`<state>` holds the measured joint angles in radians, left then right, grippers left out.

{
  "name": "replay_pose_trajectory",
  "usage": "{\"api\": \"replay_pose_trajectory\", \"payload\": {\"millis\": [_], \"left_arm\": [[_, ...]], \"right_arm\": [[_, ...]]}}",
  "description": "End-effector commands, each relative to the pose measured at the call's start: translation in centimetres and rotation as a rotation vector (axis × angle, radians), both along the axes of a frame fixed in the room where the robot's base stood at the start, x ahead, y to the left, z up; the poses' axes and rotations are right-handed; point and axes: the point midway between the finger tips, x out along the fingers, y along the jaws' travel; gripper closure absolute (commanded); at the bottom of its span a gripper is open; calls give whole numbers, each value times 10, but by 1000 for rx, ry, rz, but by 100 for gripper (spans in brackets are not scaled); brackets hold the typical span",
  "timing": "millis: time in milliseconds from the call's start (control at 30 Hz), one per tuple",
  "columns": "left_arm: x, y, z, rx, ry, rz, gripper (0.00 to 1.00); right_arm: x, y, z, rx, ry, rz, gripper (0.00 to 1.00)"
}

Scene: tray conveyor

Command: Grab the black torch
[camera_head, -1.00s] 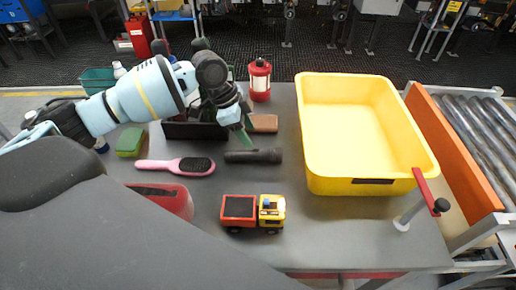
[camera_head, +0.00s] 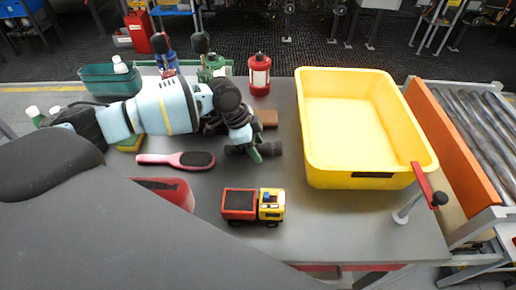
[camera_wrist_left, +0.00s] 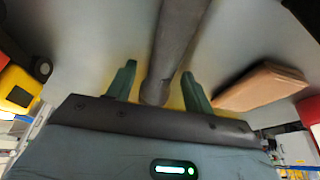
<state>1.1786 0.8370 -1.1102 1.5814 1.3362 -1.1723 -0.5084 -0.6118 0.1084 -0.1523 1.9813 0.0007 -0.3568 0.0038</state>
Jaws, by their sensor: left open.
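The black torch (camera_head: 271,148) lies on the grey table, left of the yellow bin, and my left gripper partly hides it in the head view. My left gripper (camera_head: 256,152) is at the torch, its green fingers pointing down. In the left wrist view, the torch (camera_wrist_left: 176,45) runs between the two parted fingers of my left gripper (camera_wrist_left: 159,70). A gap shows on both sides of it, so the fingers are open and not clamped on it. My right gripper is in neither view.
A brown block (camera_head: 266,118) lies close behind the torch. A toy truck (camera_head: 240,204) stands in front, a pink brush (camera_head: 176,160) lies left, and a red lantern (camera_head: 259,75) stands behind. The large yellow bin (camera_head: 372,181) takes up the right side.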

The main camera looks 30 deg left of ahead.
Motion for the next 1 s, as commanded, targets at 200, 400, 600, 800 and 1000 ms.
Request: {"api": "replay_pose_trajectory", "payload": {"millis": [200, 400, 600, 800, 1000], "left_arm": [[0, 0, -1, 0, -1, 0, 48], [0, 0, 0, 0, -1, 0, 73], [0, 0, 0, 0, -1, 0, 99], [1, 0, 1, 0, -2, 1, 100], [1, 0, 14, -1, -4, 0, 100]], "right_arm": [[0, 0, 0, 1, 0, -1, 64], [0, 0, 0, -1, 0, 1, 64], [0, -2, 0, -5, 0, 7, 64], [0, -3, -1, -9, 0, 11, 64], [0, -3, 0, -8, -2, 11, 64]]}}
